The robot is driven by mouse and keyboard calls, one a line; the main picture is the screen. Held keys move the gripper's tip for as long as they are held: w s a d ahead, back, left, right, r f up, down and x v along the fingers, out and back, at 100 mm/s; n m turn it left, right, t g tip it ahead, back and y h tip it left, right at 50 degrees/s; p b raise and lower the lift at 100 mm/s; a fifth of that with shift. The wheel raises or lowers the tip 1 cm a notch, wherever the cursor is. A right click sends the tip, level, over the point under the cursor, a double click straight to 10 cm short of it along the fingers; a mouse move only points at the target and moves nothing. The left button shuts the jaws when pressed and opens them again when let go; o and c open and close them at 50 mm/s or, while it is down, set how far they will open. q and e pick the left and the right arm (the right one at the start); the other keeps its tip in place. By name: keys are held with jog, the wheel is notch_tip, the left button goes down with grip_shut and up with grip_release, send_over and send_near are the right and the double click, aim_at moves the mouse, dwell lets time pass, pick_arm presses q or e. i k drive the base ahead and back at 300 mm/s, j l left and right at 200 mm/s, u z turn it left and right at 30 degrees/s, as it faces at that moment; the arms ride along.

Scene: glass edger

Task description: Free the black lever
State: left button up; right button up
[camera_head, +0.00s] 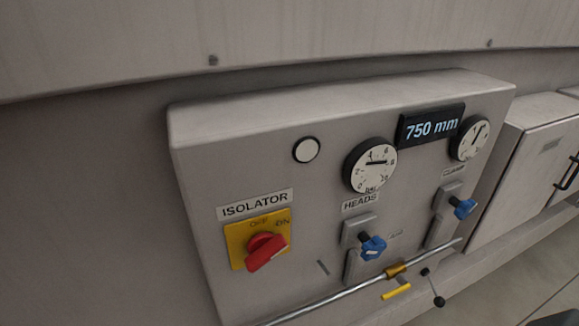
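The black lever (433,288) is a thin dark rod with a round black knob at its lower end. It sticks out below the right part of the grey control panel (300,205) and slants down to the right. Just left of it, a brass valve body (395,270) sits on a metal pipe. A yellow handle (396,292) lies just below this valve, apart from the black lever in the picture. I cannot tell what holds the lever. Neither of my grippers is in view.
A red isolator switch (266,251) sits on a yellow plate marked OFF and ON. Two blue knobs (373,247) (463,208) stick out under round gauges (370,165) (470,138). A display (431,127) reads 750 mm. A pale cabinet (520,175) stands at right.

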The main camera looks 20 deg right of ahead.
aim_at(439, 302)
jog(key=z, duration=1.8)
